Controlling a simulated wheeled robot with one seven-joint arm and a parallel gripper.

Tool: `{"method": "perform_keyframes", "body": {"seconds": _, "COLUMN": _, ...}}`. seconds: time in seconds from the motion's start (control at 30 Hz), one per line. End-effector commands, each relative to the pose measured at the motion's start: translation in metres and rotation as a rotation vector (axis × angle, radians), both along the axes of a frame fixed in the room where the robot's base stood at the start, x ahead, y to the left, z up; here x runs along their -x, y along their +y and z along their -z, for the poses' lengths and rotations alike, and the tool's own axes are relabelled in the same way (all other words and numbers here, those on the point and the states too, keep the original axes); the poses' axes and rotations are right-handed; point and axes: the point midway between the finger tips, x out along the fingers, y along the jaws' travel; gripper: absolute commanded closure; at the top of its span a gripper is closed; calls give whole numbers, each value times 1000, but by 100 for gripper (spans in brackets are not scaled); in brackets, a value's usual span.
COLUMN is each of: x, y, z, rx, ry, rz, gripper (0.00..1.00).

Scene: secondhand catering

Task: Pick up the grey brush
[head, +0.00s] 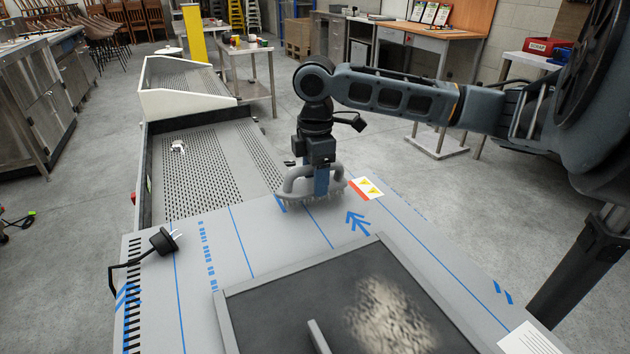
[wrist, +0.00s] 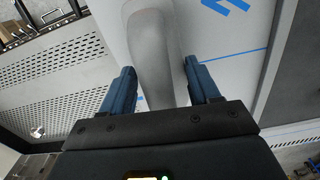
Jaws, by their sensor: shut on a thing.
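The grey brush (head: 298,186) stands bristles down at the far edge of the grey table (head: 205,270), with an arched handle on top. My gripper (head: 321,186) comes down on it from above and is shut on its handle. In the wrist view the brush's handle (wrist: 155,60) lies between the two blue fingers of my gripper (wrist: 160,85). Part of the brush is hidden behind the fingers. I cannot tell whether its bristles touch the table.
A black plug with a cable (head: 163,241) lies at the table's left edge. A framed dark panel (head: 290,300) takes up the near part. A warning label (head: 367,188) is right of the brush. A perforated metal tray (head: 205,160) lies beyond the table.

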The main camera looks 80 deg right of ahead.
Motion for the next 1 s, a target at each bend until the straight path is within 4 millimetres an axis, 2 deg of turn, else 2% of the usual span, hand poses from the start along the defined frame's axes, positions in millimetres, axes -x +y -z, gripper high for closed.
{"method": "perform_keyframes", "body": {"seconds": 0.17, "x": 2, "y": -2, "z": -31, "rx": 3, "ry": -2, "rz": 2, "gripper": 73}}
{"method": "perform_keyframes", "body": {"seconds": 0.3, "x": 32, "y": -20, "z": -48, "rx": 2, "ry": -2, "rz": 8, "gripper": 73}}
{"method": "perform_keyframes", "body": {"seconds": 0.53, "x": 73, "y": -44, "z": -77, "rx": 2, "ry": -1, "rz": 6, "gripper": 73}}
{"method": "perform_keyframes", "body": {"seconds": 0.73, "x": 93, "y": -56, "z": -92, "rx": 1, "ry": -1, "rz": 2, "gripper": 73}}
{"method": "perform_keyframes", "body": {"seconds": 1.0, "x": 101, "y": -60, "z": -97, "rx": 1, "ry": -1, "rz": 1, "gripper": 73}}
